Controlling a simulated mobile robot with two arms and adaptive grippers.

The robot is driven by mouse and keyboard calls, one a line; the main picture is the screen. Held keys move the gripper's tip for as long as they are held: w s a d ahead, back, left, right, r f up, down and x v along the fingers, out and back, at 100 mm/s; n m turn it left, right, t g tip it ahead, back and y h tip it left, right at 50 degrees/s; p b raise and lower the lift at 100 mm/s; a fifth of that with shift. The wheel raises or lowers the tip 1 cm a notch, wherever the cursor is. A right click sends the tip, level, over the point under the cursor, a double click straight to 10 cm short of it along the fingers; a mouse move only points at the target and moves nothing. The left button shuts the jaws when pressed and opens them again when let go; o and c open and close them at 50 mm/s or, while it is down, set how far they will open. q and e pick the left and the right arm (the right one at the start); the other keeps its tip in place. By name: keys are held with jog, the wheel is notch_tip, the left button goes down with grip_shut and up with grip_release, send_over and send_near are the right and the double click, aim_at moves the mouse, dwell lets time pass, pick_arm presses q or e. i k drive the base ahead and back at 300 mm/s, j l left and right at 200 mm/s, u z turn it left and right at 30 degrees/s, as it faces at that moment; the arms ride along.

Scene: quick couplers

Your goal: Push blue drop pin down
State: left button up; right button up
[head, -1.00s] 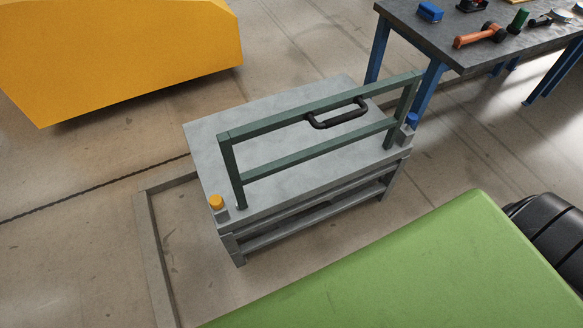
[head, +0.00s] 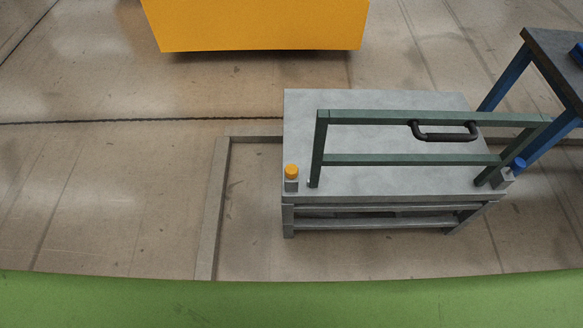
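The blue drop pin (head: 519,164) stands at the right front corner of the grey metal stand (head: 384,185), with its blue cap above a small grey block (head: 503,178). It is beside the right foot of the green frame (head: 411,159). A yellow-orange capped pin (head: 291,172) sits on a similar block at the left front corner. The green frame stands upright on the stand and carries a black handle (head: 445,136). Neither of my grippers is in view.
A green surface (head: 290,302) crosses the bottom of the view. A yellow block (head: 256,22) stands at the back. A dark-topped table with blue legs (head: 551,60) is at the right. A low grey kerb (head: 214,208) lies left of the stand; the floor further left is clear.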

aim_at(519, 164)
jog(key=z, duration=1.75)
